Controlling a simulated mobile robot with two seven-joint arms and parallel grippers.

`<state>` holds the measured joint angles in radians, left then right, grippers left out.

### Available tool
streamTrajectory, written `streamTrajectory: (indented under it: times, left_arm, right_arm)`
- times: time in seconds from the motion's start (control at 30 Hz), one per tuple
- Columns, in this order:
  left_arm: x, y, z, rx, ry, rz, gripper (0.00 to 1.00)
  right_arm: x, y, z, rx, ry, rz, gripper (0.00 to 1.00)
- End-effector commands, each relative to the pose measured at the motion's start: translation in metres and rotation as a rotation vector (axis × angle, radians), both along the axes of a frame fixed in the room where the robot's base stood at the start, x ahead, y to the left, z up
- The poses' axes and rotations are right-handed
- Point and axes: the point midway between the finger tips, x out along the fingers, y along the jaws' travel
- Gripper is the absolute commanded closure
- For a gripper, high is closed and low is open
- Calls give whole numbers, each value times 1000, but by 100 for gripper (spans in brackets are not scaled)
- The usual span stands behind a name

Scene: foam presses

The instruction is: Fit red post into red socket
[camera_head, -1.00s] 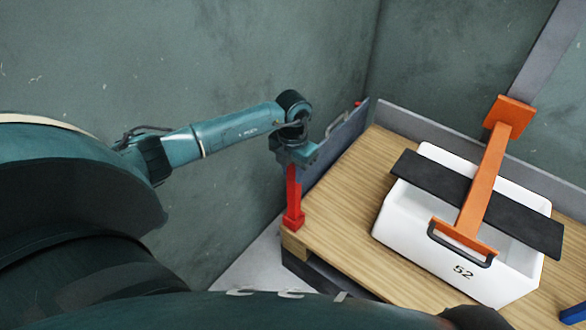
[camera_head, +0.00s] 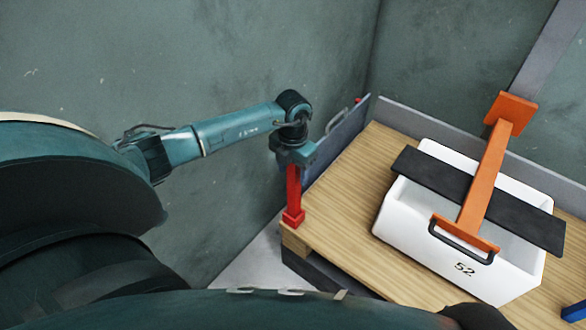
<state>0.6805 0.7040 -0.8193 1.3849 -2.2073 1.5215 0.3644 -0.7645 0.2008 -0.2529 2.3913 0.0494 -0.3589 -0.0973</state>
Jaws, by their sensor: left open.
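A slim red post (camera_head: 294,187) stands upright at the left corner of the wooden table. Its lower end meets a wider red block (camera_head: 293,218), which looks like the red socket; I cannot tell how deep the post sits in it. My left gripper (camera_head: 294,163) points down at the top of the post and is open. Its fingers are small and mostly hidden by the wrist, so any contact with the post is unclear. My right gripper is not in view.
A white bin (camera_head: 405,221) marked 52 stands on the wooden table (camera_head: 345,215), under a black bar (camera_head: 430,175) and an orange press arm (camera_head: 486,175). A grey-blue panel (camera_head: 345,135) rises close behind the post. A blue piece (camera_head: 574,314) shows at the lower right.

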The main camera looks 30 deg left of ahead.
Motion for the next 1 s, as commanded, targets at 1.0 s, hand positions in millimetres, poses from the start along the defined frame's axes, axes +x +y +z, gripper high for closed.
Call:
streamTrajectory:
  times: [1.0]
  left_arm:
    - [0, 0, 131, 1, -1, 0, 48]
  right_arm:
    - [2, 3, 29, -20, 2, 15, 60]
